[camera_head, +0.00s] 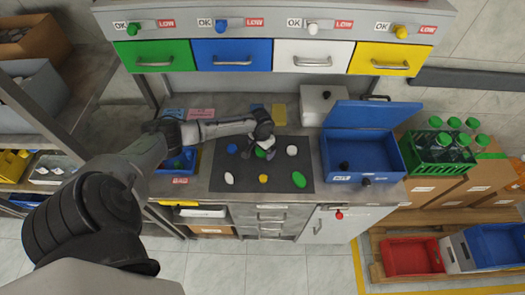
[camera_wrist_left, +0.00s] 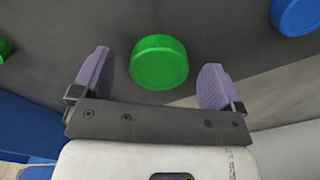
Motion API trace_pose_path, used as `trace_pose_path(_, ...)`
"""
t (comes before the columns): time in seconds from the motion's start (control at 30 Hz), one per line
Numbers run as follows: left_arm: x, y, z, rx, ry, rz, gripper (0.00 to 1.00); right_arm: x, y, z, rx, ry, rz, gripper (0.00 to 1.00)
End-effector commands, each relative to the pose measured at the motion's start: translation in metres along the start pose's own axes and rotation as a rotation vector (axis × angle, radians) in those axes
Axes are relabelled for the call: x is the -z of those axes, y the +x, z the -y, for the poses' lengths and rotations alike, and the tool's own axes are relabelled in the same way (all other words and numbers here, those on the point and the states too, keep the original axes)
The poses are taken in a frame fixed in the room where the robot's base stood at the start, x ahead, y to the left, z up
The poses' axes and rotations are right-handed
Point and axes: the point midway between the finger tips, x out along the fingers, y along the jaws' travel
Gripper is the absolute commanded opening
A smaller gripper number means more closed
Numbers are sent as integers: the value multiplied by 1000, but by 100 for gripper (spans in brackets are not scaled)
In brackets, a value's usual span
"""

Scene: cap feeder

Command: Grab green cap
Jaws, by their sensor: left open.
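A round green cap (camera_wrist_left: 159,62) shows in the left wrist view, between the two purple finger pads and clear of both. In the head view a green cap (camera_head: 260,153) on the dark mat (camera_head: 245,187) is partly covered by my left gripper (camera_head: 262,148). My left gripper is open, with nothing held; it also shows in the left wrist view (camera_wrist_left: 156,78). Another green cap (camera_head: 299,180) lies at the mat's front right. My right gripper is not in view.
On the mat lie white caps (camera_head: 291,150), a blue cap (camera_head: 231,148) and a yellow cap (camera_head: 263,179). A blue bin (camera_head: 362,176) with a raised lid stands right of the mat. Coloured drawers (camera_head: 232,55) line the back. The mat's front strip has free room.

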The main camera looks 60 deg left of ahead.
Motion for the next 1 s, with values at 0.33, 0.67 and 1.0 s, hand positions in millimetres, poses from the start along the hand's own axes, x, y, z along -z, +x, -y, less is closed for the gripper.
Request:
trace_pose_path(0.33,0,10,0,0,1,-1,92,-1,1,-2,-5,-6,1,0)
trace_pose_path(0.67,0,10,0,0,1,0,66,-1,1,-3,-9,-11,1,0)
trace_pose_path(1.0,0,10,0,0,1,0,40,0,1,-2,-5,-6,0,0)
